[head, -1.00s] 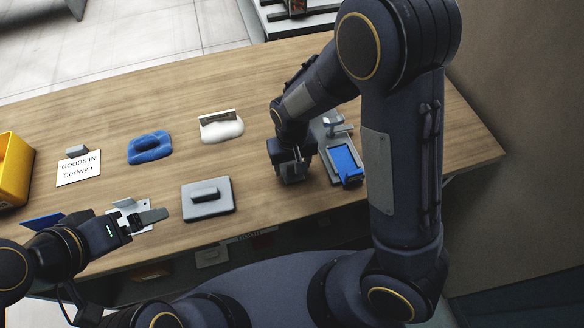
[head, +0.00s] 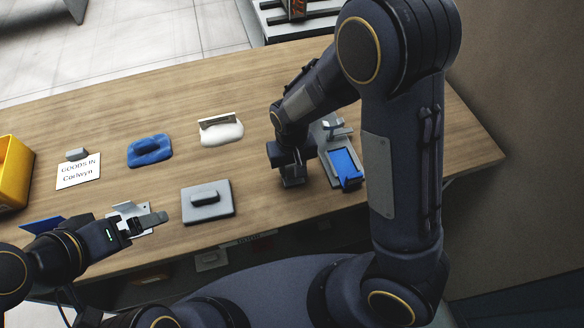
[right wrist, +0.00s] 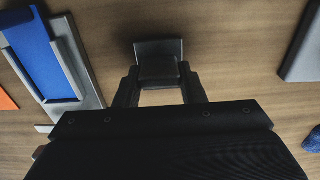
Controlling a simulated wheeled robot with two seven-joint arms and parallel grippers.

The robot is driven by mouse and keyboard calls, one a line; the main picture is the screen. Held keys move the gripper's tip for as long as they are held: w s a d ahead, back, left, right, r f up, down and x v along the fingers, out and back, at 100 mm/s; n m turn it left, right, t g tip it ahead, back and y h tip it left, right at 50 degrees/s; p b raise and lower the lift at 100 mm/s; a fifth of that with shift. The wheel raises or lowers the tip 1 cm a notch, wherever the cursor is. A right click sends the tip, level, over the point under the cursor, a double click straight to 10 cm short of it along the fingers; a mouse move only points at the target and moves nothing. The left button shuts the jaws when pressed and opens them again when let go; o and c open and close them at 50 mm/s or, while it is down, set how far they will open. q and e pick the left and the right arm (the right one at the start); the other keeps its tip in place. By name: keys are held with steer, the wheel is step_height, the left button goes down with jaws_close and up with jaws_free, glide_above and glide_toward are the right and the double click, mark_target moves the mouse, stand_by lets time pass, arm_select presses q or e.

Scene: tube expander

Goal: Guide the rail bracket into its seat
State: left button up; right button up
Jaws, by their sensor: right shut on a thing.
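My right gripper (head: 292,170) is shut on a small dark grey piece, apparently the rail bracket (head: 292,181). In the right wrist view the bracket (right wrist: 158,62) shows as a dark L-like shape between the fingers (right wrist: 160,92). The piece is over the table, left of a grey fixture (head: 325,160) with a blue plate (head: 347,163). That fixture also shows at the left of the right wrist view (right wrist: 80,60). The bracket is apart from the fixture; I cannot tell its exact seat. My left gripper (head: 148,222) is over the table's near left edge, its jaw gap unclear.
A grey pad with a handle (head: 207,201) lies between my grippers. A blue handled block (head: 150,150), a white one (head: 220,130), a paper sign (head: 78,171) and a yellow bin (head: 12,172) are farther left. Bare wood (head: 260,80) lies behind.

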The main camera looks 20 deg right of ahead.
steer(key=shift+r, duration=0.4)
steer(key=s+d+r, duration=0.3)
steer(key=s+r, duration=0.9)
steer(key=s, duration=0.1)
steer(key=shift+s+b, duration=0.3)
steer(key=shift+s, duration=0.05)
steer(key=w+d+f+b, duration=0.2)
steer(key=w+d, duration=0.9)
steer(key=w, duration=0.3)
steer(key=shift+f+b, duration=0.2)
steer(key=shift+b, duration=0.1)
steer(key=shift+s+f, duration=0.1)
steer(key=shift+f, duration=0.05)
